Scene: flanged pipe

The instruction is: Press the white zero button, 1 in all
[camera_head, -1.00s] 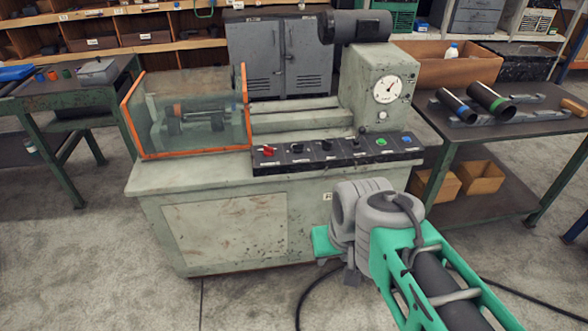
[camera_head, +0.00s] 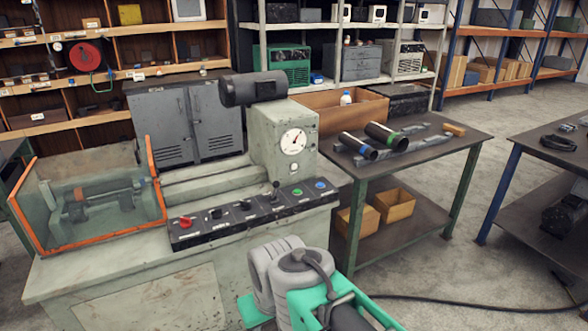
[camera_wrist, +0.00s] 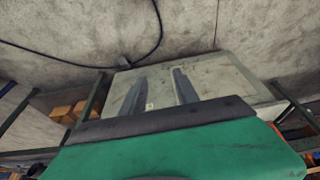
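The grey-green machine (camera_head: 120,300) stands at left centre in the head view. A round white dial (camera_head: 293,141) is on its upright housing. A small pale round button (camera_head: 294,166) sits just below the dial; its marking is too small to read. The black control panel (camera_head: 205,238) has a red knob (camera_head: 185,222), dark knobs, a lever, a green button (camera_head: 297,191) and a blue button (camera_head: 320,184). My gripper's two grey fingers (camera_wrist: 159,78) show apart and empty in the wrist view, with the machine's front beyond. In the head view my arm hides the fingers.
A clear guard with an orange frame (camera_head: 157,195) covers the machine's left end. To the right, a table (camera_head: 440,147) holds dark pipes (camera_head: 383,134) and a wooden box (camera_head: 350,107). A cable (camera_head: 470,303) lies on the open floor at right.

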